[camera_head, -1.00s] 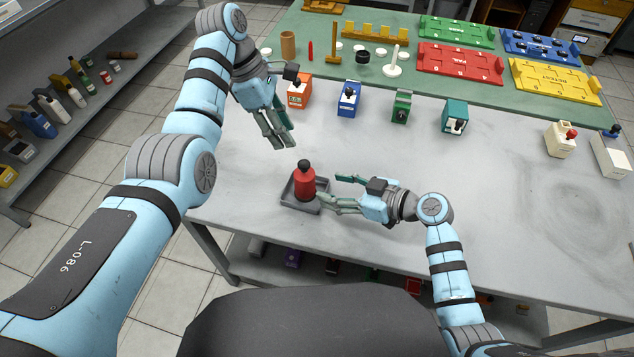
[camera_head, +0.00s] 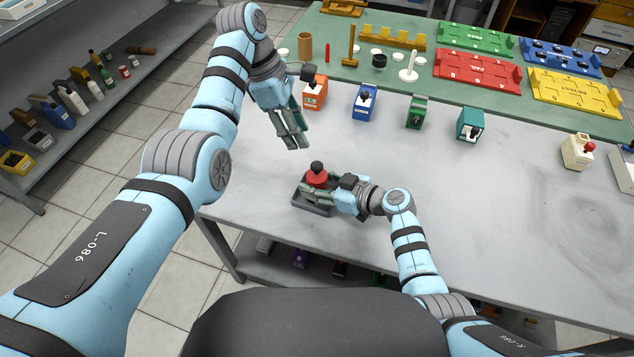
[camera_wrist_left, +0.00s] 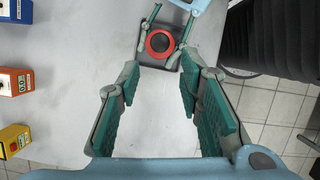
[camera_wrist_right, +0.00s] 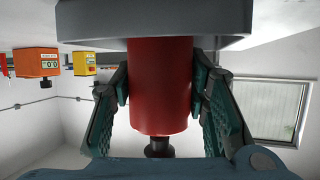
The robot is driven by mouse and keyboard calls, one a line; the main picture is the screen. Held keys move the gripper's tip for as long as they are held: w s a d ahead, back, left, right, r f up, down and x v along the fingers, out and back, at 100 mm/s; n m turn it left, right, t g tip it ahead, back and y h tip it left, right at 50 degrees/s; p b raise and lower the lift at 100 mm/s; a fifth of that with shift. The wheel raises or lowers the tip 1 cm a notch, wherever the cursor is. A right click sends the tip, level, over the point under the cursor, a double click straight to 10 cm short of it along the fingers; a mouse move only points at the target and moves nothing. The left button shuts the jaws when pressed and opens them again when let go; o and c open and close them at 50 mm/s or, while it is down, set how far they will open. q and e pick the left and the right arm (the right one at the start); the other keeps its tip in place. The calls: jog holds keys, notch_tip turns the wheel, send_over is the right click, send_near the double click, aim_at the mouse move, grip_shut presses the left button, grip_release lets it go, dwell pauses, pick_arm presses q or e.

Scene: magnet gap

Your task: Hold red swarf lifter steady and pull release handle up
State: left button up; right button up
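The red swarf lifter (camera_head: 316,180) stands upright at the grey tray (camera_head: 312,211), with its black release handle (camera_head: 317,166) on top. My right gripper (camera_head: 318,186) is low at the lifter, one finger on each side of the red body. In the right wrist view, the red body (camera_wrist_right: 160,85) fills the space between the fingers. The pads look flush with it, but firm contact is unclear. My left gripper (camera_head: 297,146) is open and empty, above and behind the lifter. The left wrist view shows the lifter's round red top (camera_wrist_left: 150,51) beyond its fingers.
A row of small boxes, including orange (camera_head: 315,93), blue (camera_head: 364,102) and green (camera_head: 416,112), stands behind along the green mat (camera_head: 350,78). A shelf with bottles (camera_head: 95,90) is at the left.

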aim_at(317, 168)
pick_arm(q)
jog(key=shift+s+f, duration=0.1)
jog(key=shift+f, duration=0.1)
jog(key=c, duration=0.3)
jog(key=shift+n+g, duration=0.3)
jog(key=f, duration=0.2)
jog(key=s+a+f, duration=0.1)
jog(key=f, duration=0.1)
jog(key=a+f, duration=0.1)
jog(key=shift+s+a+f, duration=0.15)
jog(key=shift+s+f, duration=0.25)
grip_shut()
pick_arm(e)
jog(key=shift+d, duration=0.1)
jog(key=shift+a, duration=0.2)
pick_arm(q)
jog(key=a+r+n+t, duration=0.1)
jog(key=n, duration=0.1)
jog(key=s+a+r+n+t+h, duration=0.1)
jog(key=r+n+t, duration=0.1)
jog(key=n, duration=0.1)
jog(key=shift+s+a+r+h, duration=0.1)
jog(key=shift+a+r+h, duration=0.1)
jog(key=shift+a+h, duration=0.15)
pick_arm(e)
jog(key=shift+d, duration=0.15)
pick_arm(q)
jog(key=x, duration=1)
